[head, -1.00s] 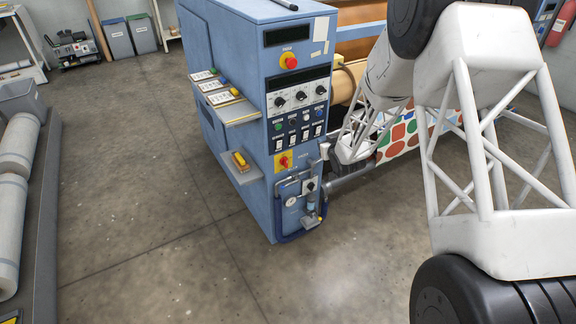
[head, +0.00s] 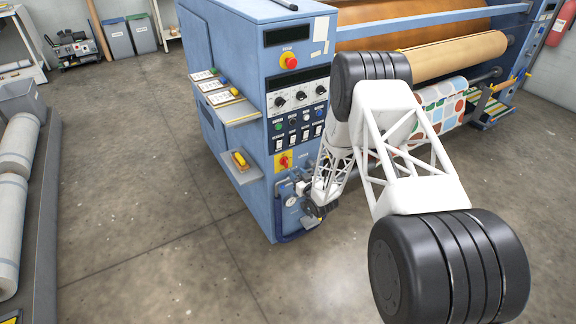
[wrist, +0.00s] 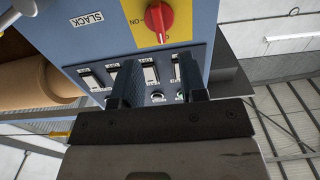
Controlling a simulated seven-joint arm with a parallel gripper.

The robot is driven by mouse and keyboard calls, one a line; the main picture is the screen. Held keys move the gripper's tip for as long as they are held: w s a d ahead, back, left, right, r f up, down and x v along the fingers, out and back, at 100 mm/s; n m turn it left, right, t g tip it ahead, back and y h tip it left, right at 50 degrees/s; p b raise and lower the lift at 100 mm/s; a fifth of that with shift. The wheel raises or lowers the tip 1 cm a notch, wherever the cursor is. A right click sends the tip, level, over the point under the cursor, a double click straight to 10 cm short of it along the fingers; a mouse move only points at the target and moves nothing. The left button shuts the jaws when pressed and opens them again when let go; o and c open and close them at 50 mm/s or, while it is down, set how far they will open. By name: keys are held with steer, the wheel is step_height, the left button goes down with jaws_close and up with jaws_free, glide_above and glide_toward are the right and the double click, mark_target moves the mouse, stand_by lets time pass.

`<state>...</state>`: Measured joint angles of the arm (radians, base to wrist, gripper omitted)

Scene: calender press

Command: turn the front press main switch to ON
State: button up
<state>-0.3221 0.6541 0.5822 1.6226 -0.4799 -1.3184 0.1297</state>
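The main switch is a red rotary knob (head: 285,161) on a yellow plate (head: 279,167), low on the front of the blue press. In the wrist view the red knob (wrist: 159,18) is at the top centre, and an upside-down ON label stands left of it. The knob's exact setting is hard to read. My gripper (wrist: 158,80) is open and empty, with two dark fingers apart in front of rocker switches, and the knob lies beyond the fingertips, untouched. In the head view my gripper is near the lower press front, below and right of the knob, its fingers unclear.
Above the main switch are rocker switches (head: 305,135), dials (head: 301,96) and a red emergency button (head: 290,62). Two shelves (head: 229,109) stick out on the press's left side. Rolls (head: 455,61) and patterned fabric lie right. The floor in front is clear.

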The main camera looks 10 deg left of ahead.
mark_target(287, 163)
steer(key=shift+w+a, duration=0.1)
stand_by(0.3)
steer(key=shift+x, duration=3.75)
steer(key=shift+c, duration=0.2)
jaws_close()
